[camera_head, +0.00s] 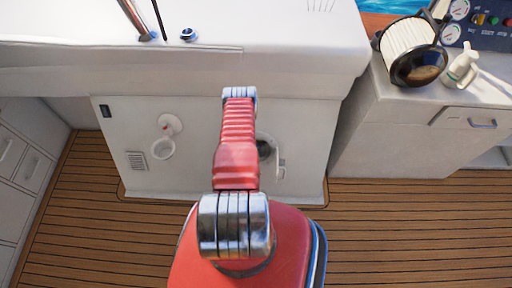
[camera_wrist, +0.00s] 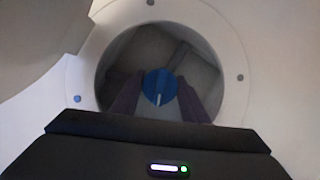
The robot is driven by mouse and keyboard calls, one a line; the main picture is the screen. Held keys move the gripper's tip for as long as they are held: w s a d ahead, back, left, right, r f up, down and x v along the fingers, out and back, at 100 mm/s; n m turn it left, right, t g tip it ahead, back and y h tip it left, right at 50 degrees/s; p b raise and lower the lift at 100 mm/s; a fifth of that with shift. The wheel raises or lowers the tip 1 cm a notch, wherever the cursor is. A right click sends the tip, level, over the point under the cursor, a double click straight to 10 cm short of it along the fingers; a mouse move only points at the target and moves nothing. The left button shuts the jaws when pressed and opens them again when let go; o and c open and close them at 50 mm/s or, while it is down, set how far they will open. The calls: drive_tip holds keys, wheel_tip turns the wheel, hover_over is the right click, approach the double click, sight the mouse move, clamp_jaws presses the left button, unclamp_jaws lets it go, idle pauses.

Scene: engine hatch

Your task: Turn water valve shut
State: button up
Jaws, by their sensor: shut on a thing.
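The water valve is a blue round knob (camera_wrist: 160,82) with a short white mark at its lower edge, pointing down in the wrist view. It sits inside a round opening (camera_wrist: 232,82) with a pale rim and several screws. My gripper (camera_wrist: 160,92) reaches into the opening, its two dark fingers closed on the left and right sides of the knob. In the head view my red arm covers the gripper and the knob. Part of a round opening (camera_head: 265,148) shows just right of the arm on the white panel.
The white panel also carries a white round fitting with a ring (camera_head: 163,149) and a small vent (camera_head: 136,161). The wooden deck (camera_head: 90,215) is clear.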

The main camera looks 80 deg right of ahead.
drive_tip(key=m, duration=0.1)
drive_tip(key=m+t, duration=0.1)
drive_tip(key=m+t+y, duration=0.1)
drive_tip(key=shift+a+f+m, duration=0.25)
drive_tip(key=shift+a+m, duration=0.15)
drive_tip(key=shift+w, duration=0.1)
idle(0.4)
drive_tip(key=o, duration=0.7)
drive_tip(key=shift+c, duration=0.2)
drive_tip(key=o, duration=0.3)
drive_tip(key=shift+d+r, duration=0.15)
drive_tip(key=shift+d, duration=0.1)
drive_tip(key=shift+o, duration=0.2)
drive_tip(key=shift+r, duration=0.1)
